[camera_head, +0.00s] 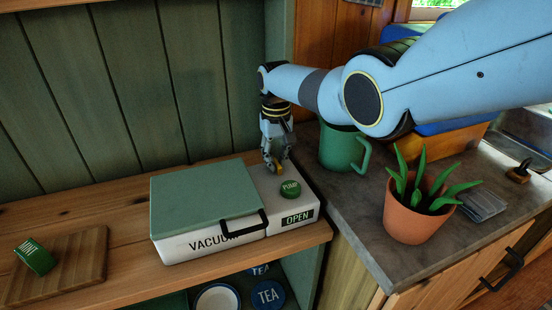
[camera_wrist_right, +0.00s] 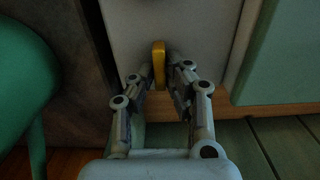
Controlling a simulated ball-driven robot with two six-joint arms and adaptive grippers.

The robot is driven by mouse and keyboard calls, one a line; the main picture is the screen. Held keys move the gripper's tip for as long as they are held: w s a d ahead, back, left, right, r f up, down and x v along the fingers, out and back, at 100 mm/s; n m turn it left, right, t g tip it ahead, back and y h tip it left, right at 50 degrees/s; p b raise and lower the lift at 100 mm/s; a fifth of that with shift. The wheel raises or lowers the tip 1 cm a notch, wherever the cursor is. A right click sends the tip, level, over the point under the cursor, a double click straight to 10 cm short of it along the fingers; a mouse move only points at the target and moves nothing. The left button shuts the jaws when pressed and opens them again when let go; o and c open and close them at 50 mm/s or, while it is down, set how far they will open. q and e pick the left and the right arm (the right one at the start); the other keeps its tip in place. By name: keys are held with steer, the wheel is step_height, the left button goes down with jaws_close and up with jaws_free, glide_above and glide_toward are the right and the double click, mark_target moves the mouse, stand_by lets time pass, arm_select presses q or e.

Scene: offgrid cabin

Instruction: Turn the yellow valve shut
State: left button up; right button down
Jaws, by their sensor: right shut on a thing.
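The yellow valve (camera_wrist_right: 159,64) is a small upright handle on top of the white vacuum box, at the back of its right-hand section. My right gripper (camera_head: 275,165) reaches down over it. In the right wrist view my right gripper (camera_wrist_right: 160,82) has its fingers on both sides of the handle, shut on it. In the head view the fingers hide most of the valve. The vacuum box (camera_head: 295,212) has a green lid (camera_head: 205,195), a green PUMP button (camera_head: 290,188) and a sign reading OPEN (camera_head: 297,217) on its front. My left gripper is not in view.
A green mug (camera_head: 338,150) stands right of the box, close under my right arm. A potted plant (camera_head: 412,215) stands on the grey counter. A green MINT tin (camera_head: 36,257) lies on a wooden board (camera_head: 82,260) at the left. Wood between board and box is clear.

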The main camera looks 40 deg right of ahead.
mark_target(276, 161)
steer(key=shift+r, duration=0.1)
steer(key=c, duration=1.4)
jaws_free()
steer(key=shift+o, duration=0.2)
step_height(276, 161, up, 12)
